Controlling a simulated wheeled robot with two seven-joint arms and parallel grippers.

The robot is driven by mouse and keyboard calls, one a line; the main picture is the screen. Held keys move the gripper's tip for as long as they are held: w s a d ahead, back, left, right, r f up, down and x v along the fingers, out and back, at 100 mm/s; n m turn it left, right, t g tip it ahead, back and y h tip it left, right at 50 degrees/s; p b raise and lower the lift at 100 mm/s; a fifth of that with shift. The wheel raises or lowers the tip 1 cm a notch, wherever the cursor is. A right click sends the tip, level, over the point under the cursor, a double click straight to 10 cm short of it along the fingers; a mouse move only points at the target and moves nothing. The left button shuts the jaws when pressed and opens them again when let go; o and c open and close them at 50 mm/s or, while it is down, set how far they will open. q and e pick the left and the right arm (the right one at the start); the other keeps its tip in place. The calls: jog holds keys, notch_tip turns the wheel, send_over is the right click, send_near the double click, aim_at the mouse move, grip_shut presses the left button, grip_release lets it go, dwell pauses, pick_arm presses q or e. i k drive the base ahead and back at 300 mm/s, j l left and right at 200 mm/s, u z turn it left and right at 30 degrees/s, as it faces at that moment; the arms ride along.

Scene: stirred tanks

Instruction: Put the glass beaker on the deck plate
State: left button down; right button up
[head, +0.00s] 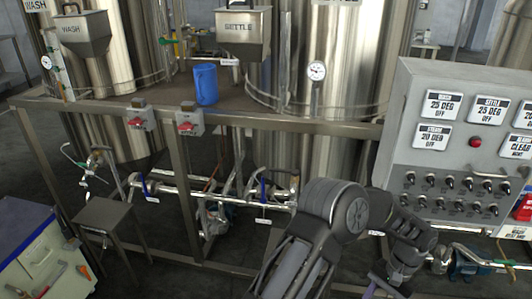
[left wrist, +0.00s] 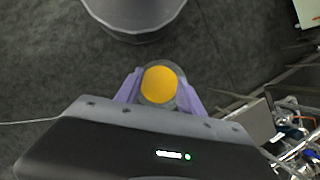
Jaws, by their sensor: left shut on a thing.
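In the left wrist view my left gripper (left wrist: 159,92) has its two purple fingers shut on the sides of a round clear glass beaker (left wrist: 179,70). The beaker is seen from above, with orange-yellow contents, over dark floor. It does not show in the head view. The steel deck plate (head: 85,105) runs along the tank frame in the head view, apart from the held beaker. A dark arm of mine crosses the bottom middle of the head view. A purple gripper part (head: 380,286), seemingly my right one, is cut off at its end, and its jaws cannot be read.
A blue jug (head: 206,85) stands on the deck between steel tanks. Red-handled boxes (head: 188,119) sit on its front edge. Pipes (head: 215,195) run below. A control panel (head: 455,145) is at right. A small stool (head: 103,219) and a cabinet (head: 50,270) stand at left.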

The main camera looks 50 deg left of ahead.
aim_at(174, 98)
jog(key=k+j, duration=0.15)
jog(key=j, duration=0.25)
jog(key=k+j, duration=0.15)
jog(key=j, duration=0.2)
jog(key=k+j, duration=0.15)
jog(key=j, duration=0.25)
jog(key=k+j, duration=0.15)
jog(key=j, duration=0.25)
jog(key=k+j, duration=0.15)
jog(key=j, duration=0.25)
jog(key=k+j+u, duration=0.1)
jog(key=j, duration=0.25)
jog(key=k+j, duration=0.15)
jog(key=j, duration=0.25)
